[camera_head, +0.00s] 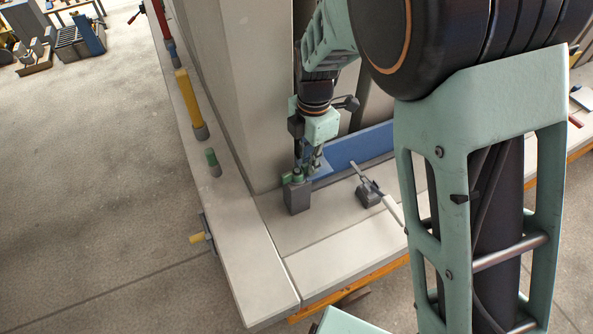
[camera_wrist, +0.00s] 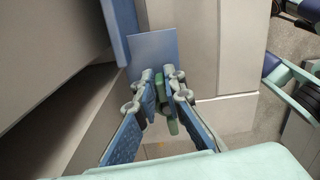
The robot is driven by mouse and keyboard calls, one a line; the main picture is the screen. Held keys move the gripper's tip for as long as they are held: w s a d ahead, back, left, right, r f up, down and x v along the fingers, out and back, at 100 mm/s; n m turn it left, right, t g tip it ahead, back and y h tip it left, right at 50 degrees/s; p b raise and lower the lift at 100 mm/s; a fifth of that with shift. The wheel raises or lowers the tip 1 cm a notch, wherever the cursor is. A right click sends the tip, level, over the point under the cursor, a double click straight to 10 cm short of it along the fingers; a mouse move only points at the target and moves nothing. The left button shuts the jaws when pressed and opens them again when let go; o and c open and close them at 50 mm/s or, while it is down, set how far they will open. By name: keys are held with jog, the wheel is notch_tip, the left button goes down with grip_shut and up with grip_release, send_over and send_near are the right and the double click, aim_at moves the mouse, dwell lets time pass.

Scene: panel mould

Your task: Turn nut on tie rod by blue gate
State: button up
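The blue gate (camera_head: 362,148) is a long blue strip at the foot of the tall grey mould wall. A blue plate (camera_wrist: 150,50) shows past my fingertips in the wrist view. My gripper (camera_head: 306,166) points down beside the near end of the gate, close to a dark grey block (camera_head: 298,198). In the wrist view my two blue-padded fingers (camera_wrist: 163,95) converge on either side of a small green piece (camera_wrist: 161,88), possibly the nut or rod end. Whether both fingers touch it is unclear. The nut's shape and the tie rod are mostly hidden by the fingers.
A grey clamp with a long handle (camera_head: 369,191) stands right of my gripper. A yellow post (camera_head: 187,95) and a green stub (camera_head: 213,161) stand on the left ledge. A yellow-handled clamp (camera_head: 203,237) sits on its outer edge. The floor left is mostly open.

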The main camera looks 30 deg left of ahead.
grip_shut()
jog(key=shift+s+d+f+m, duration=0.1)
jog(key=shift+s+d+m, duration=0.15)
jog(key=shift+m, duration=0.6)
jog(key=shift+s+d+m, duration=0.1)
jog(key=shift+d+m, duration=0.1)
jog(key=shift+m, duration=0.65)
